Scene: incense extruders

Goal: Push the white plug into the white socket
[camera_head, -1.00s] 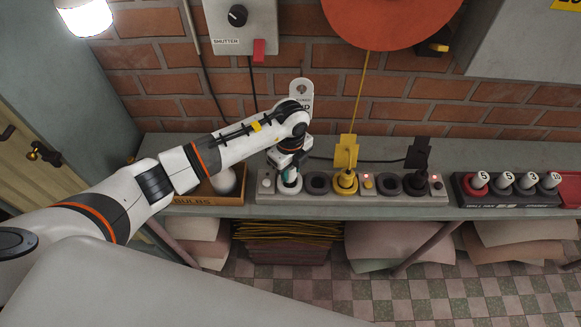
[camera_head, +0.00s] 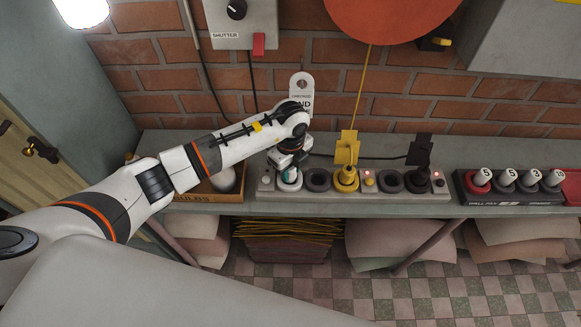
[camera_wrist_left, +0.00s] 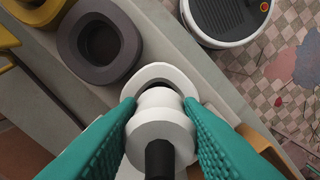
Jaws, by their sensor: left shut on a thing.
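The white plug (camera_wrist_left: 160,125) is between the teal fingertips of my left gripper (camera_wrist_left: 163,128) in the left wrist view, with a dark cord end toward the camera. The gripper is shut on it. The white socket (camera_wrist_left: 166,73) is a ring directly beyond the plug, and the plug is lined up over it. How deep the plug sits in it cannot be told. In the head view, the white socket (camera_head: 289,184) is at the left end of the grey strip, with my left gripper (camera_head: 289,173) pointing down over it. The plug is mostly hidden there. My right gripper is not in view.
The grey strip (camera_head: 330,195) also has a dark empty socket (camera_head: 317,180), a yellow plug (camera_head: 346,176) and a black plug (camera_head: 421,172). A cardboard box (camera_head: 206,192) is left of the strip. A holder with several numbered pegs (camera_head: 507,178) is to the right.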

